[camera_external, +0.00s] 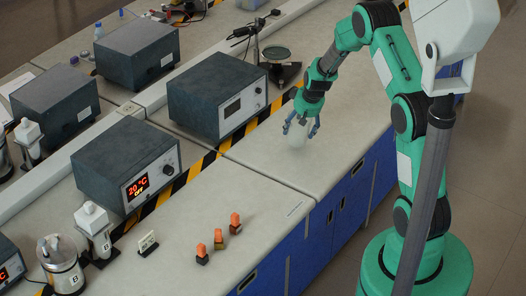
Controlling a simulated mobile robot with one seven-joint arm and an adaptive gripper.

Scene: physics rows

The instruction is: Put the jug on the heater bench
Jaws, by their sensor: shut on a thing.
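My gripper (301,127) is in the middle of the view, pointing down over the light worktop, with its fingers around a pale, glassy thing, which I take to be the jug (297,141). The jug is small and faint against the worktop, and the fingers hide part of it. I cannot tell whether its bottom touches the worktop. A dark grey box (118,158) with a red display reading 20 °C and OFF stands to the left; it looks like the heater bench. The jug is apart from it, to its right.
Another dark box (210,95) stands left of my gripper, with a stand (279,66) behind. Several orange-topped blocks (219,243) lie in front. A metal canister (62,266) and a white-topped bottle (94,226) are at left. Striped tape runs along the boxes. Worktop around the jug is clear.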

